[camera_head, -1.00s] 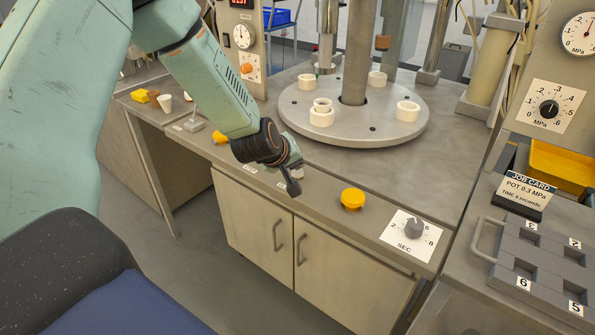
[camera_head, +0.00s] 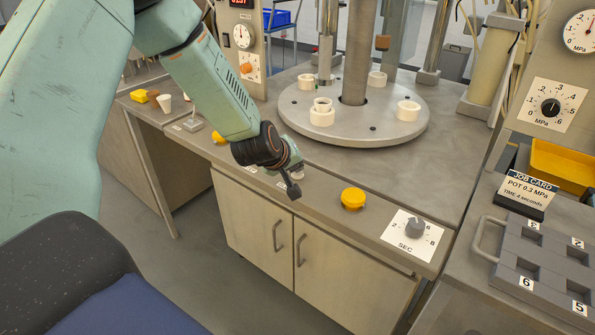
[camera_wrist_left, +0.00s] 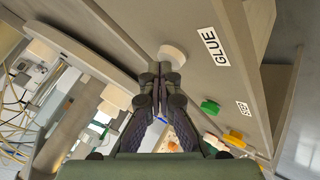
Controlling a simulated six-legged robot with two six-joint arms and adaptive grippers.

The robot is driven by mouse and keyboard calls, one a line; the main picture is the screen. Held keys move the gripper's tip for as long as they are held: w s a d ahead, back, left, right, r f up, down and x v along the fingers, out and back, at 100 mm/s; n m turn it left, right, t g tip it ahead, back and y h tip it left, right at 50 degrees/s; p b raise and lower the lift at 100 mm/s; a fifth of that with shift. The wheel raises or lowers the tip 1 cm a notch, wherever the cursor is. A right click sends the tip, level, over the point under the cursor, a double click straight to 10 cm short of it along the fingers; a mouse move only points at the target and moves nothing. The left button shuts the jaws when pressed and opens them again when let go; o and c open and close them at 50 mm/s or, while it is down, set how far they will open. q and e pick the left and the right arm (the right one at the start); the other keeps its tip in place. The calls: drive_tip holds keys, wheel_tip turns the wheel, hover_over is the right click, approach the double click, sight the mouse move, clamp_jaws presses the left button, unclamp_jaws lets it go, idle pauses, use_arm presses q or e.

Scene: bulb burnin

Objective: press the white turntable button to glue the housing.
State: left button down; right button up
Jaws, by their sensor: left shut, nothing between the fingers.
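The white button (camera_wrist_left: 172,55) shows in the left wrist view beside the GLUE label (camera_wrist_left: 209,46). My left gripper (camera_wrist_left: 160,76) is shut and empty, its fingertips close to the button; I cannot tell whether they touch it. In the head view, my left gripper (camera_head: 293,188) points down over the bench's front strip and largely hides the button. The round grey turntable (camera_head: 353,138) stands behind it, carrying several white ring-shaped parts. One white housing (camera_head: 321,116) has a smaller ring on top. My right gripper is not in view.
A yellow button (camera_head: 352,199) and the SEC dial (camera_head: 414,228) lie to the right of the gripper on the same strip. A green button (camera_wrist_left: 210,107) shows in the wrist view. A grey numbered tray (camera_head: 512,250) and the job card (camera_head: 526,192) are at far right.

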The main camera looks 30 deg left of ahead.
sight(296, 174)
use_arm(q)
drive_tip(key=shift+r+p, duration=0.9)
drive_tip(key=shift+r, duration=0.05)
wheel_tip(296, 174, up, 5)
drive_tip(key=p, duration=0.5)
idle(0.5)
